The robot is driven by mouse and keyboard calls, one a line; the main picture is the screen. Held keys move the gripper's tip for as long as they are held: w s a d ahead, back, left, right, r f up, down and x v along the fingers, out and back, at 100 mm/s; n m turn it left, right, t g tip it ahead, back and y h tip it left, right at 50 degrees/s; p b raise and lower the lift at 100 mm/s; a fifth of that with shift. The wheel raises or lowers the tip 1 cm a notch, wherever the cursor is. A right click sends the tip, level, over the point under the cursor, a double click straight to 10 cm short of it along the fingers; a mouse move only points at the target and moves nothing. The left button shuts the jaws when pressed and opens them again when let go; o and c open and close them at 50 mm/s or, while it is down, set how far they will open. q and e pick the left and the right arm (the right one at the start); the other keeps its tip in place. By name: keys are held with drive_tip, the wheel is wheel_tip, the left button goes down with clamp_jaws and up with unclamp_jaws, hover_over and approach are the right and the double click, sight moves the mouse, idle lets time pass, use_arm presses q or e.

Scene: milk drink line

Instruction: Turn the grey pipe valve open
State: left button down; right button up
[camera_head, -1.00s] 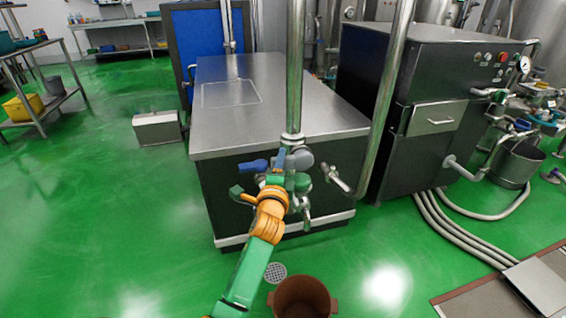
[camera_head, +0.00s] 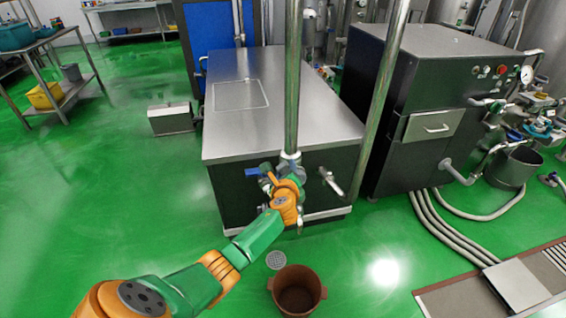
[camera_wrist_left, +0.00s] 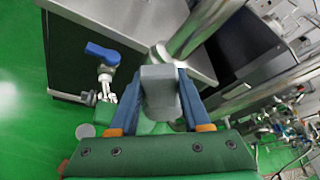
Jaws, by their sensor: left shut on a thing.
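The grey pipe valve's handle (camera_wrist_left: 160,92) is a thick grey block in the middle of the left wrist view. My left gripper (camera_wrist_left: 161,108) is shut on it, with one blue finger on each side. In the head view my left gripper (camera_head: 279,182) is at the foot of the upright steel pipe (camera_head: 292,95), in front of the steel-topped cabinet. There the gripper and wrist hide most of the grey valve, so its angle is hard to tell. My right gripper is in neither view.
A blue-handled valve (camera_wrist_left: 103,53) is close to the left of the gripper. Another steel pipe fitting (camera_head: 331,182) sticks out to its right. A brown bucket (camera_head: 297,290) stands on the floor below. Open green floor lies to the left.

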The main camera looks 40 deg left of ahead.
use_arm(q)
drive_tip(key=shift+w+d+r+m+g+p, duration=0.3)
drive_tip(key=shift+r+m+g+p, duration=0.2)
drive_tip(key=shift+m+p, duration=0.2)
drive_tip(key=shift+w+d+m+g+y, duration=0.25)
drive_tip(key=shift+w+m+g+y, duration=0.05)
drive_tip(key=shift+m, duration=0.3)
drive_tip(key=shift+w+d+m+g, duration=0.25)
drive_tip(key=shift+w+m+g, duration=0.05)
drive_tip(key=shift+m, duration=0.2)
drive_tip(key=shift+w+d+m+g+y+b, duration=0.45)
drive_tip(key=shift+m+g+y+b, duration=0.15)
drive_tip(key=shift+m, duration=0.2)
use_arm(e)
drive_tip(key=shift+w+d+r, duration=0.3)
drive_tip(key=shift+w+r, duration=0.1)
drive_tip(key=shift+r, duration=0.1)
use_arm(q)
drive_tip(key=shift+c, duration=1.8)
unclamp_jaws()
drive_tip(key=shift+w, duration=0.1)
